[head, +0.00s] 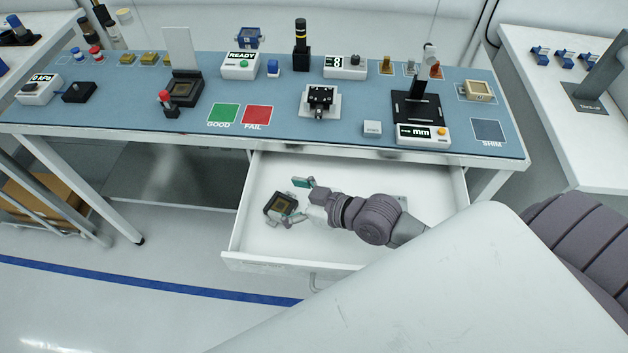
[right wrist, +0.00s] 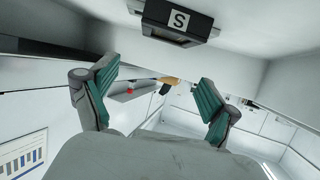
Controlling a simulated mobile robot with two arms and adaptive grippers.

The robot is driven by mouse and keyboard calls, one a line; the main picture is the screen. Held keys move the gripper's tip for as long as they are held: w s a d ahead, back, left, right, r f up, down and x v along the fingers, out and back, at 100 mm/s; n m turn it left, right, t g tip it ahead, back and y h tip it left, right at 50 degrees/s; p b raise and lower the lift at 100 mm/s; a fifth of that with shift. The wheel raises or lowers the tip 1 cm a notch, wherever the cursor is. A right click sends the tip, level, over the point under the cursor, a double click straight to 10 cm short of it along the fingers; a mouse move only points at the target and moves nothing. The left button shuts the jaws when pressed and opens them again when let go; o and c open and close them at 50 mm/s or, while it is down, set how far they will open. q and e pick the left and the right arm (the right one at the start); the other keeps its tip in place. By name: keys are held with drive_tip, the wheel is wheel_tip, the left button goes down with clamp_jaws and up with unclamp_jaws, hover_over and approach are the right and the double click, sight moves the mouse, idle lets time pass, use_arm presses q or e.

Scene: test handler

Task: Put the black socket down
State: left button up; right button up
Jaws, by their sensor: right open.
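The black socket (head: 279,206), a dark square block with a brownish-gold centre, lies at the left side of the open white drawer (head: 345,254). My right gripper (head: 297,201) reaches into the drawer from the right, beside the socket. Its green-padded fingers are spread wide, with nothing between them in the right wrist view (right wrist: 157,88). My left gripper is out of view.
Above the drawer is the blue-topped bench (head: 300,135). Much of the drawer floor is bare.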

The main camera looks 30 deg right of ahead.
drive_tip(key=v, duration=0.9)
drive_tip(key=shift+s+d, duration=0.1)
